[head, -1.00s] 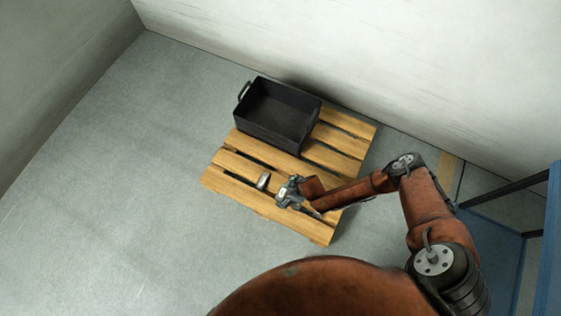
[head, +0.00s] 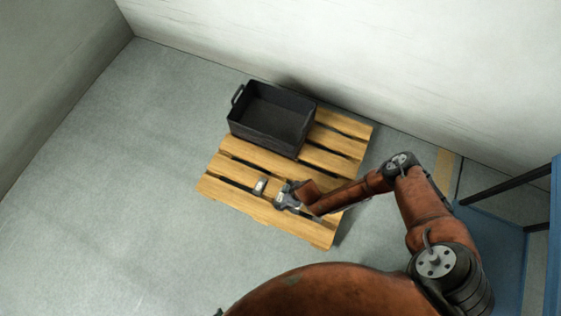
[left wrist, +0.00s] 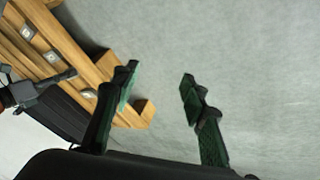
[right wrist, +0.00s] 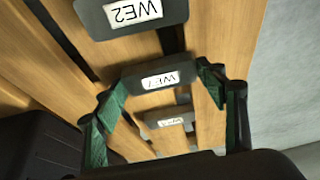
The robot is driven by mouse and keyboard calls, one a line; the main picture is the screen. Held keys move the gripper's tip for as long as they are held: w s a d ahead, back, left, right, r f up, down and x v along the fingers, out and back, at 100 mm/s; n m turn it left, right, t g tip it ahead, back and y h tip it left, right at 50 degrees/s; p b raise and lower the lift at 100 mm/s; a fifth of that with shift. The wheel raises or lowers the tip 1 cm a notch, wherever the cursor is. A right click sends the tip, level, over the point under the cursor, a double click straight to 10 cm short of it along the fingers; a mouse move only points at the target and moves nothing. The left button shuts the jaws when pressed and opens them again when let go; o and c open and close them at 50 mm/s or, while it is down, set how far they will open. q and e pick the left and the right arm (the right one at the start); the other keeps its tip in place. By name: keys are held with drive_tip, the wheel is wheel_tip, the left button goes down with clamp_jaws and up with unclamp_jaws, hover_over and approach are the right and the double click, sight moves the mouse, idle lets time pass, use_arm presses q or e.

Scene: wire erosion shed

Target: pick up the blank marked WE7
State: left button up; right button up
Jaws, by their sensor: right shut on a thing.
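The grey blank marked WE7 (right wrist: 165,75) sits between the two green-padded fingers of my right gripper (right wrist: 163,90) in the right wrist view. The pads are at its two ends, and the gripper is shut on it. I cannot tell whether it is clear of the pallet. In the head view my right gripper (head: 284,197) is low over the pallet and hides what it holds. My left gripper (left wrist: 160,88) shows in the left wrist view, open and empty, with bare floor beyond its fingers.
A blank marked WE2 (right wrist: 130,14) and another with an unclear label (right wrist: 168,120) lie close by on the wooden pallet (head: 232,194). A dark open crate (head: 302,141) stands at the pallet's back. A blue frame (head: 552,240) stands at right. The floor at left is clear.

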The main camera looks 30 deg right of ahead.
drive_tip(key=c, duration=0.8)
drive_tip(key=shift+c, duration=0.4)
drive_tip(key=shift+r, duration=0.15)
